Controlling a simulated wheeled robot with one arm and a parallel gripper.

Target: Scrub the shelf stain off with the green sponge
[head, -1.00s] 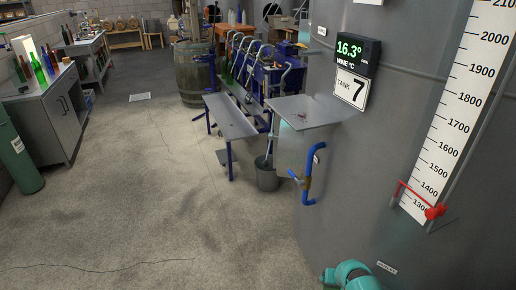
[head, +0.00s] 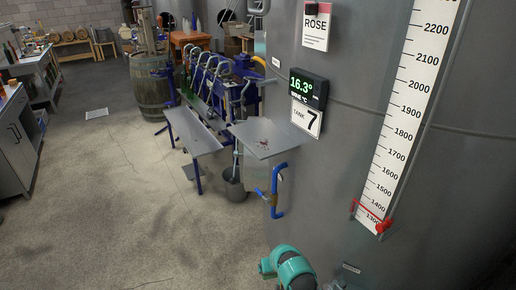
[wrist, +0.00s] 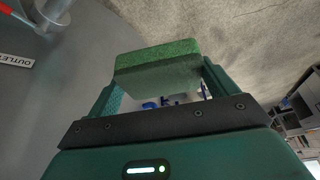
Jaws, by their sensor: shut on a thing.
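The shelf (head: 284,143) is a grey metal plate on the side of the tank, right of centre in the head view. A small dark reddish stain (head: 264,141) lies on its top. In the wrist view my gripper (wrist: 158,75) is shut on the green sponge (wrist: 157,57), which sits between the two fingers. In the head view only a teal part of my arm shows at the bottom, well below and in front of the shelf. The gripper and sponge are not visible there.
The big grey tank (head: 350,170) fills the right side, with a blue-handled valve (head: 277,190) below the shelf. A grey bucket (head: 235,187) stands under the shelf. A blue bottling machine (head: 205,90) with a metal bench (head: 193,130) is behind. The floor at left is open.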

